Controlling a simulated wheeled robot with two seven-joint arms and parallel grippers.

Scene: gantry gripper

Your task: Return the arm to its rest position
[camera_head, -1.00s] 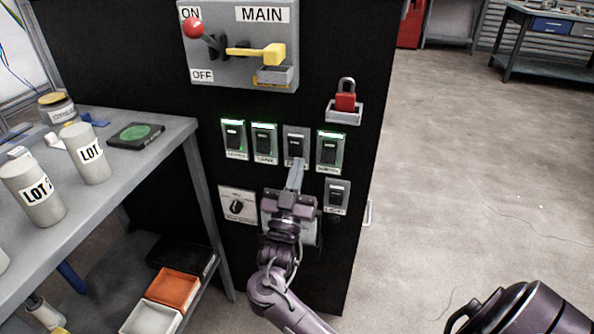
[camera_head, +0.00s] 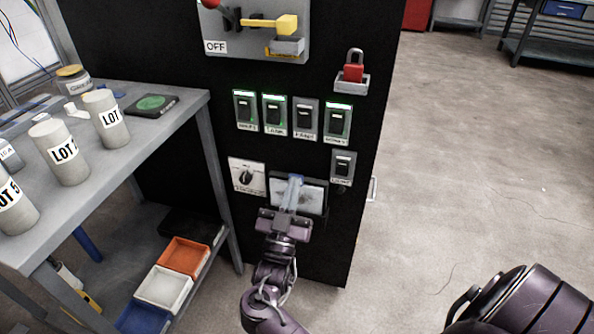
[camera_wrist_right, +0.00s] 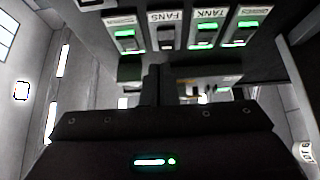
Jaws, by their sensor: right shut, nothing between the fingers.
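My right gripper (camera_head: 293,188) is shut and empty. In the head view it is in front of the black cabinet (camera_head: 220,125), below the row of switches and over part of a small grey panel (camera_head: 312,195). The wrist view shows the gripper (camera_wrist_right: 158,85) from behind, with the switch row above it. The switch labelled FANS (camera_wrist_right: 167,35) is unlit there; the TANK switch (camera_wrist_right: 207,32) and others glow green. The same unlit switch (camera_head: 305,118) shows in the head view. My left gripper is not in view.
A grey table (camera_head: 185,120) with LOT cylinders (camera_head: 105,120) stands at the left, with bins (camera_head: 163,288) on its lower shelf. A red padlock (camera_head: 353,70) sits in a holder on the cabinet. Open floor (camera_head: 460,170) lies to the right.

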